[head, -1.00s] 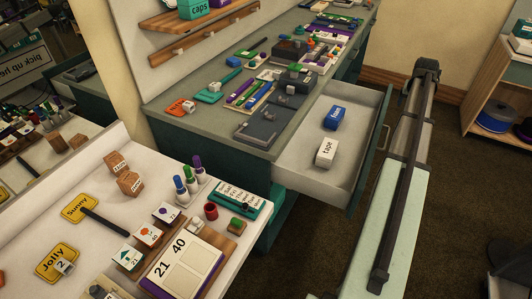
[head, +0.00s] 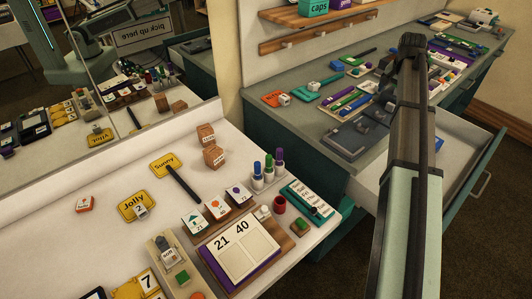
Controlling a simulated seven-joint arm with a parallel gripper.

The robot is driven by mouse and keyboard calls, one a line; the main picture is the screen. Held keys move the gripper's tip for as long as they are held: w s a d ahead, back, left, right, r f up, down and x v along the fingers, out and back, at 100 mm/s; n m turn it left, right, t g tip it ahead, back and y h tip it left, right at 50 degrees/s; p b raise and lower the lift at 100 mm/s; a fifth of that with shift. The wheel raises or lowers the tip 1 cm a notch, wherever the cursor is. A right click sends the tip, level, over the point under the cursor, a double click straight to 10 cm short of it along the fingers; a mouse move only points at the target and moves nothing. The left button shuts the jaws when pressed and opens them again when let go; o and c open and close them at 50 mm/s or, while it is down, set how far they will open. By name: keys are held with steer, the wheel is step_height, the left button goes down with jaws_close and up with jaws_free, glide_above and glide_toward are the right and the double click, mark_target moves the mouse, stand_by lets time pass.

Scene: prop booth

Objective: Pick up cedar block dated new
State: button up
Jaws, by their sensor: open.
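Two small wooden blocks stand on the white counter near its back wall. The rear block (head: 206,135) and the front block (head: 214,156) sit close together, right of the yellow Sunny plate. Each has small dark lettering on its faces, too small to read, so I cannot tell which is dated new. My arm reaches up the right side of the head view, over the grey cabinet top and drawer, well right of the blocks. My gripper's fingers do not show in this view.
A black stick (head: 183,184) lies just in front of the blocks. The yellow Sunny plate (head: 164,164), marker pens (head: 268,171), picture cards (head: 215,207) and a calendar board (head: 241,250) surround them. A mirror (head: 70,80) at left repeats the scene. An open drawer (head: 462,170) juts out at right.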

steer(key=a+f, duration=0.2)
steer(key=a, duration=1.6)
steer(key=n+g+y, duration=0.1)
steer(key=g, duration=0.2)
glide_toward(214, 151)
steer(key=shift+w+d, duration=0.1)
steer(key=shift+w, duration=0.05)
steer(key=shift+f, duration=0.3)
step_height(214, 151, down, 7)
steer(key=shift+f, duration=0.25)
steer(key=shift+w+a+f, duration=0.15)
steer(key=shift+a+f, duration=0.05)
steer(key=shift+f, duration=1.15)
steer(key=shift+w+a+f, duration=0.1)
steer(key=shift+a+f, duration=0.05)
steer(key=shift+f, duration=1.25)
steer(key=c, duration=1.1)
